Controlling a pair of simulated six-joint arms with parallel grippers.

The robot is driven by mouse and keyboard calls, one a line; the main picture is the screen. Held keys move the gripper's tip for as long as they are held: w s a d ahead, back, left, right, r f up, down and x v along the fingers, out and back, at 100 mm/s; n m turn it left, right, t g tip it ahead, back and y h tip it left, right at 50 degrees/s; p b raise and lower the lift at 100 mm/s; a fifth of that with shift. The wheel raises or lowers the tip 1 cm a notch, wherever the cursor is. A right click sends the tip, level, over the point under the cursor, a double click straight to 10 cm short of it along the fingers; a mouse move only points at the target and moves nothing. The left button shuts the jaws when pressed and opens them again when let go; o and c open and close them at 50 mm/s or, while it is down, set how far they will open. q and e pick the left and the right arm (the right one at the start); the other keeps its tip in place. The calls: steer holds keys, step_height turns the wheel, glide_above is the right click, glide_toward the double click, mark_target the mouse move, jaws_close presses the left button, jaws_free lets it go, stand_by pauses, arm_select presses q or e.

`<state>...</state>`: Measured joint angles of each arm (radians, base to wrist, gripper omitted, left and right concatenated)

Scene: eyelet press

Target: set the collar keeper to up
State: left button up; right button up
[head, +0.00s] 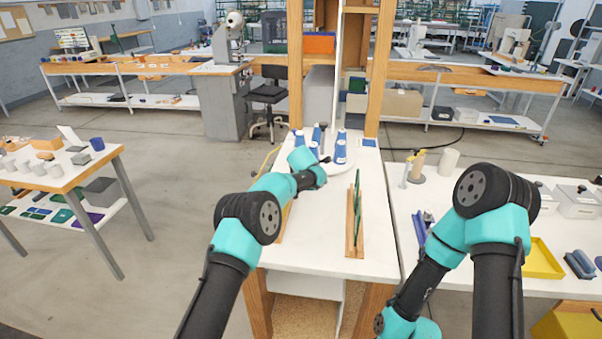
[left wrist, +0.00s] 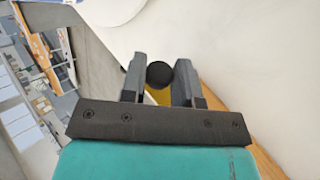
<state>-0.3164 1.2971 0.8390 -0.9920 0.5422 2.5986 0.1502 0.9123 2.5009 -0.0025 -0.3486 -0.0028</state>
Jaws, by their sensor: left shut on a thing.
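In the left wrist view my left gripper (left wrist: 161,88) has its two dark fingers closed on either side of a round black knob (left wrist: 159,74). A yellow part (left wrist: 160,96) shows below the knob, between the fingers. I cannot tell for sure whether the knob belongs to the collar keeper, nor whether it is up or down. In the head view my left gripper (head: 322,165) is over the back part of the white table, beside a round white plate; its fingertips and the knob are hard to make out there. My right arm bends down to the bottom edge, and its gripper is out of frame.
Several blue-and-white bottles (head: 341,148) stand at the back of the white table (head: 320,225). A wooden rack (head: 355,225) with a green panel stands right of my left arm. Wooden posts (head: 379,70) rise behind. A yellow tray (head: 541,262) lies on the right table.

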arm_select(q)
steer(key=shift+s+d+f+m+t+y, duration=0.15)
steer(key=shift+f+m+y, duration=0.15)
steer(key=shift+y, duration=0.4)
steer(key=shift+w+d+f+m+t+y, duration=0.1)
steer(key=shift+d+f+m+y, duration=0.2)
steer(key=shift+y, duration=0.4)
steer(key=shift+s+d+f+m+t+y, duration=0.1)
steer(key=shift+f+m+t+y, duration=0.1)
steer(key=shift+m+y, duration=0.35)
steer(key=o, duration=0.9)
steer(key=shift+r, duration=0.1)
steer(key=v, duration=1.7)
steer(key=shift+s+d, duration=0.15)
steer(key=shift+d, duration=0.05)
